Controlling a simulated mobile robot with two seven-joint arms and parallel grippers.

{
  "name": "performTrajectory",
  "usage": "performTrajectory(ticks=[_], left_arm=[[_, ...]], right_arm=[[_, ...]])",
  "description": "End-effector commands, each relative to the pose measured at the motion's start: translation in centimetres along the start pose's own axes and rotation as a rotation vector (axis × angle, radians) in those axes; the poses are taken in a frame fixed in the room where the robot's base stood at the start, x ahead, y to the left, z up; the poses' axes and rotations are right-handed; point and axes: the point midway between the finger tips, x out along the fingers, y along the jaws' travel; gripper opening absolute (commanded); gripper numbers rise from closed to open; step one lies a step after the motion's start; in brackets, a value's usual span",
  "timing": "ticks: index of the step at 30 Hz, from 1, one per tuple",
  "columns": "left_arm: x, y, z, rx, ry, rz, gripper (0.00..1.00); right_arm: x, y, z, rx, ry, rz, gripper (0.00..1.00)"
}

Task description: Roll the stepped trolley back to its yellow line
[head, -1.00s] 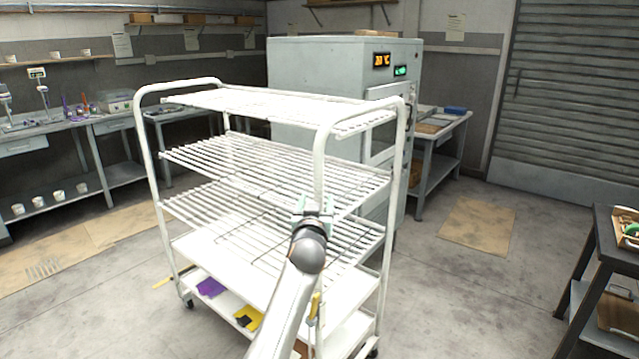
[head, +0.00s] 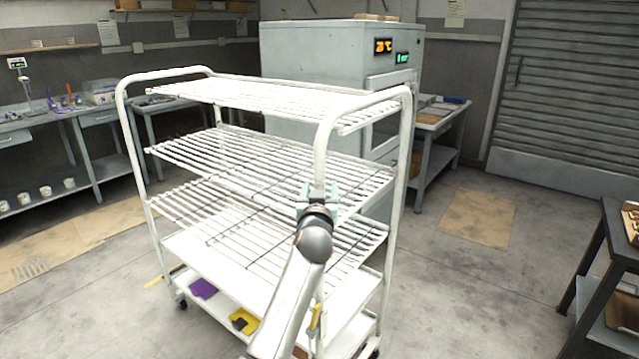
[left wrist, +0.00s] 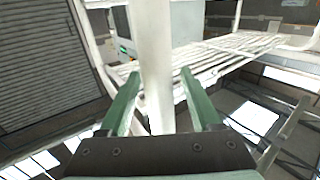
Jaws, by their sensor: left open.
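The stepped trolley (head: 409,150) is a white wheeled rack with wire shelves, standing in the middle of the head view. Its near upright post (left wrist: 150,60) runs between the fingers of my left gripper (left wrist: 158,95) in the left wrist view. My left gripper (head: 318,197) is open, with a green finger on each side of the post, and a gap shows on the right side. My right gripper is out of view.
A large grey cabinet (head: 310,60) with lit displays stands close behind the trolley. Purple (head: 203,288) and yellow (head: 243,320) items lie on its bottom shelf. A dark table (head: 608,240) stands at the right.

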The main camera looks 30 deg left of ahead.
Motion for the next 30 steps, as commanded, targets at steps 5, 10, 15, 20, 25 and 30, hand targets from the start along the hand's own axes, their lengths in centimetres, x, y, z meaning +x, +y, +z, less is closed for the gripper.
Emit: performTrajectory(ticks=[5, 10, 15, 20, 25, 30], left_arm=[[-0.14, 0.16, 0.05, 0.0, -0.001, -0.001, 0.64], [-0.15, 0.18, 0.04, 0.0, -0.001, -0.001, 0.64], [-0.14, 0.17, 0.03, 0.0, -0.001, -0.001, 0.59], [-0.14, 0.16, 0.03, 0.0, -0.001, -0.001, 0.41], [-0.13, 0.16, 0.03, 0.0, -0.001, -0.001, 0.22], [-0.13, 0.16, 0.02, 0.0, -0.001, -0.001, 0.03]], right_arm=[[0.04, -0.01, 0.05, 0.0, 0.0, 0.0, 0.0], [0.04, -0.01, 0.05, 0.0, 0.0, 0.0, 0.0], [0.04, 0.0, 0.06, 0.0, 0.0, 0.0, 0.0], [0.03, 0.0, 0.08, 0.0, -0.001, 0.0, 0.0], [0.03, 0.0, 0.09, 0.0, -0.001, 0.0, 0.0], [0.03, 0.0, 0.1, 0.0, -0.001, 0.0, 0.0]])
